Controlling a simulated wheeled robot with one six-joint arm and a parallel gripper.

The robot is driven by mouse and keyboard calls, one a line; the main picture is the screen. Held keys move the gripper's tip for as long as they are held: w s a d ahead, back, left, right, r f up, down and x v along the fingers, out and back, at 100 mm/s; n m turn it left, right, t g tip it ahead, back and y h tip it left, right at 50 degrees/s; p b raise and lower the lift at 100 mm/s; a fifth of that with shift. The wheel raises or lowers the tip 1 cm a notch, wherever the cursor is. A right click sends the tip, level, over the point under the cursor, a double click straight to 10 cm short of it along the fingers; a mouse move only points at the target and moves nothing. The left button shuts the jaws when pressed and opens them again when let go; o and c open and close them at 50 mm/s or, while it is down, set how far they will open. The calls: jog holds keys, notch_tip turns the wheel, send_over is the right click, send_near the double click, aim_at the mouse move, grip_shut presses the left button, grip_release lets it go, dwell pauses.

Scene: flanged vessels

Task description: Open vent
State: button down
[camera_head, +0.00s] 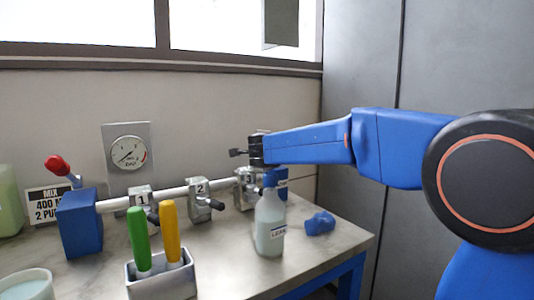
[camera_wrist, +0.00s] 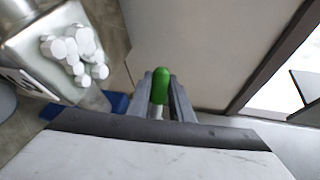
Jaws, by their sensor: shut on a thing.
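In the wrist view my gripper (camera_wrist: 160,95) has its two grey fingers on either side of a green rounded handle (camera_wrist: 161,84) with a pale stem below it, and is shut on it. No vent label is readable, so I cannot tell from lettering that this is the vent. In the head view my blue arm reaches in from the right, and its dark end (camera_head: 257,150) is over the right end of the pipe (camera_head: 170,190), by the third valve (camera_head: 243,187). The green handle is hidden there. A blue block (camera_head: 281,184) shows partly behind the bottle.
A bottle (camera_head: 269,228) stands just below my gripper, with a blue lump (camera_head: 320,223) to its right. Valves 1 (camera_head: 141,196) and 2 (camera_head: 201,200), a red-knobbed lever (camera_head: 57,165), a gauge (camera_head: 128,152) and a tool holder (camera_head: 161,276) are left. White pieces (camera_wrist: 75,48) show in the wrist view.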

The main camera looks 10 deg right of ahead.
jog(key=shift+w+d+m+g+h, duration=0.5)
jog(key=shift+m+g+h, duration=0.15)
jog(key=shift+m+h, duration=0.8)
jog(key=shift+w+d+m+g+h, duration=0.5)
jog(key=shift+m+h, duration=0.65)
jog(key=shift+h, duration=0.55)
jog(key=shift+w+d+m+g+h, duration=0.45)
jog(key=shift+m+g+h, duration=0.3)
jog(key=shift+m+h, duration=0.7)
jog(key=c, duration=1.6)
grip_release()
jog(key=shift+w, duration=0.1)
jog(key=v, duration=1.7)
jog(key=shift+a+f, duration=0.15)
jog(key=shift+a, duration=0.15)
